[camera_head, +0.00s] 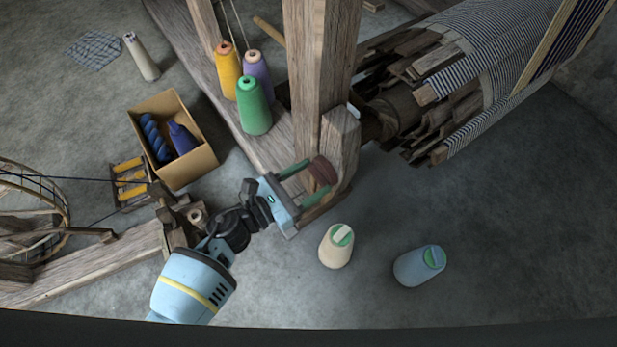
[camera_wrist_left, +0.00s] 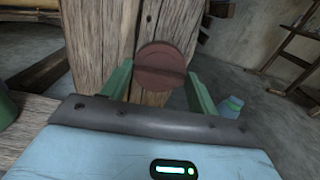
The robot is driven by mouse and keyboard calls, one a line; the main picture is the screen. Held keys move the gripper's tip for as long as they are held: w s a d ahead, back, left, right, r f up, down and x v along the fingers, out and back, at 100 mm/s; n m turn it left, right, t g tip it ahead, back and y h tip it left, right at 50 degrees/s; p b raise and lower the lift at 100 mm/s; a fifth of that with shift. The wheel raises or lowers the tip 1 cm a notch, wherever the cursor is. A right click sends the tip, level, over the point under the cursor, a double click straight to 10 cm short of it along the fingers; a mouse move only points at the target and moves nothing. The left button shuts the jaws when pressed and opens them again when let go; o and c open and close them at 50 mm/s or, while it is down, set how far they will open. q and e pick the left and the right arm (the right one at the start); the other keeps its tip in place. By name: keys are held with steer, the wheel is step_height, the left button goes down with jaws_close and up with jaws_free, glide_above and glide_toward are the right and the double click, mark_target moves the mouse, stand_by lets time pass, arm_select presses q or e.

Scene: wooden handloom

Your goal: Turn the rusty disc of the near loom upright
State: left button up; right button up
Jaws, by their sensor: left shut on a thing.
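The rusty disc (camera_head: 323,169) is a reddish-brown round piece on the side of the loom's wooden post (camera_head: 340,135). My left gripper (camera_head: 318,177) reaches it from the lower left, with its two green fingers on either side of the disc, shut on it. In the left wrist view the disc (camera_wrist_left: 160,62) faces the camera between the fingers (camera_wrist_left: 160,84), and a darker ridge runs roughly level across it. The disc's back is hidden against the post. My right gripper is not in view.
Green (camera_head: 253,108), yellow and purple cones stand on the loom beam. A cardboard box (camera_head: 198,160) holds blue yarn. The floor at right is clear.

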arm_select(q)
steer(key=n+p, duration=0.1)
steer(key=n, duration=0.4)
steer(key=shift+a, duration=0.1)
steer(key=n, duration=0.2)
steer(key=shift+w+n, duration=0.1)
steer(key=shift+n, duration=0.3)
steer(key=n+p, duration=0.1)
steer(key=n, duration=0.5)
steer(key=shift+f+p, duration=0.2)
steer(key=shift+p, duration=0.15)
steer(key=shift+f+n+p, duration=0.1)
steer(key=shift+n+p, duration=0.25)
steer(key=shift+n, duration=1.55)
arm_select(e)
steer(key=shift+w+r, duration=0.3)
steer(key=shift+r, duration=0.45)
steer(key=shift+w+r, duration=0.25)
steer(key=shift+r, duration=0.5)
